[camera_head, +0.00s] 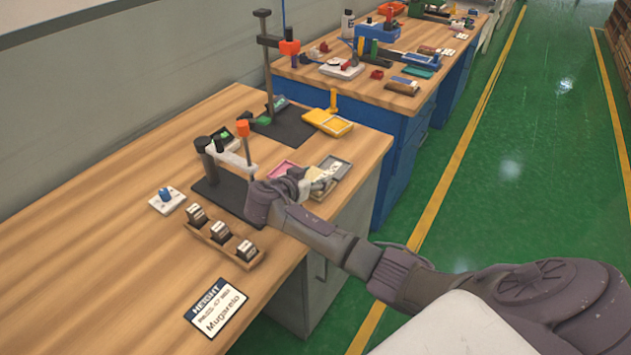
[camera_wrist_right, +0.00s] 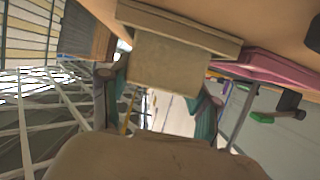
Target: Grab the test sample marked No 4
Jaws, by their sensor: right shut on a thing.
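My right gripper (camera_head: 318,178) reaches in from the right to the bench's right edge, beside a grey-rimmed tray (camera_head: 343,164). In the right wrist view the gripper (camera_wrist_right: 160,88) has its teal-padded fingers on either side of a plain tan block (camera_wrist_right: 166,62) and is shut on it. The block is against the underside of, or in front of, a flat tan tray-like piece (camera_wrist_right: 185,28); I cannot tell which. No number is readable on the block. Three dark blocks with white labels (camera_head: 221,232) stand in a wooden rack (camera_head: 248,261); their marks are too small to read. My left gripper is not in view.
A pink tray (camera_head: 284,169) lies just left of the gripper. A black stand with an orange-topped post (camera_head: 243,130) is close behind the rack. A white plate with a blue piece (camera_head: 167,198) and a "HEIGHT" card (camera_head: 217,306) lie on the bench. The front-left bench top is clear.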

